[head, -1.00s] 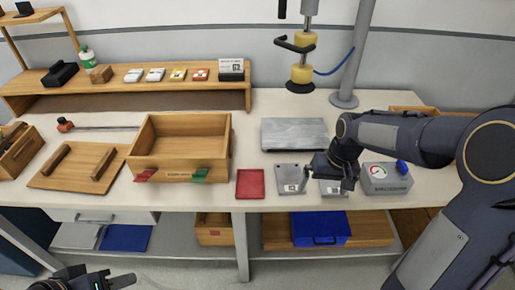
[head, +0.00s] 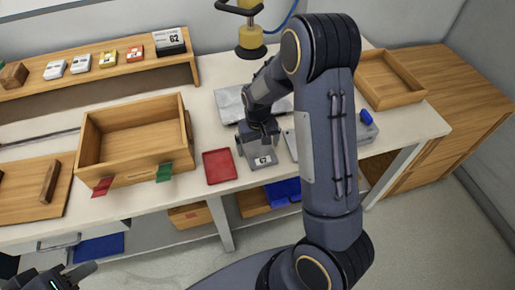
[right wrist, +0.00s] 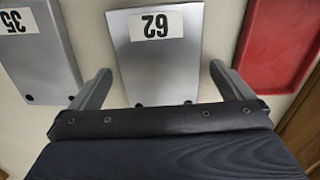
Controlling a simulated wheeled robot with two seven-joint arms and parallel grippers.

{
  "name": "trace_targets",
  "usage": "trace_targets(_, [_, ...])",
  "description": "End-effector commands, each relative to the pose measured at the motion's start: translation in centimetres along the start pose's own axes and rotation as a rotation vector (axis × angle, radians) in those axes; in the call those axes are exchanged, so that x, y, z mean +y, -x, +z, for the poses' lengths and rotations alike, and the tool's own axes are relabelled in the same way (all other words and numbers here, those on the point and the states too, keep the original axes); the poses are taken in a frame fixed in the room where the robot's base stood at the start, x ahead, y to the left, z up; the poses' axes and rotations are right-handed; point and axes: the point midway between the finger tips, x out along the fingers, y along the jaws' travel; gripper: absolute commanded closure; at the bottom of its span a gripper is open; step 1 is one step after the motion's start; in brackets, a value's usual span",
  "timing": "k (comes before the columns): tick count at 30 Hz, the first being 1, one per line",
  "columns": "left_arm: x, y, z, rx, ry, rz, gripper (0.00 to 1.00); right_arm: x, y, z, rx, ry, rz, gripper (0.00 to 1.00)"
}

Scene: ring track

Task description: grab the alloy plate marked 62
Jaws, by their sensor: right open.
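The alloy plate marked 62 (head: 261,158) is a flat grey plate with a white label, lying on the bench between the red tray and another plate. In the right wrist view the plate marked 62 (right wrist: 162,70) sits in the middle with its label upside down. My right gripper (head: 258,138) is open over it; in the right wrist view its fingers (right wrist: 159,76) stand apart, one on each side of the plate's near end, not closed on it. My left gripper (head: 62,277) is at the bottom left, away from the bench, partly cut off; its opening is unclear.
A red tray (head: 219,167) lies left of the plate. A plate marked 35 (right wrist: 38,58) lies on its other side. A large grey slab (head: 229,106) is behind. A wooden box (head: 136,175) stands left; a shelf sign also reads 62 (head: 171,41).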

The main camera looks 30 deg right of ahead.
Motion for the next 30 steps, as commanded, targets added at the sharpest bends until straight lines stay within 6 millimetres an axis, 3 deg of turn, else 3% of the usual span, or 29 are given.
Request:
trace_targets(9, [0.02, 0.05, -0.02, 0.000, 0.000, 0.000, 0.64, -0.01, -0.82, 0.00, 0.001, 0.000, -0.001, 0.00])
trace_targets(22, [0.02, 0.05, -0.03, 0.000, 0.000, 0.000, 0.64, -0.01, -0.78, -0.01, 0.001, 0.000, -0.001, 0.55])
trace_targets(30, [0.02, 0.04, -0.02, 0.000, 0.000, 0.000, 0.64, -0.02, -0.63, -0.08, 0.003, 0.000, -0.001, 0.57])
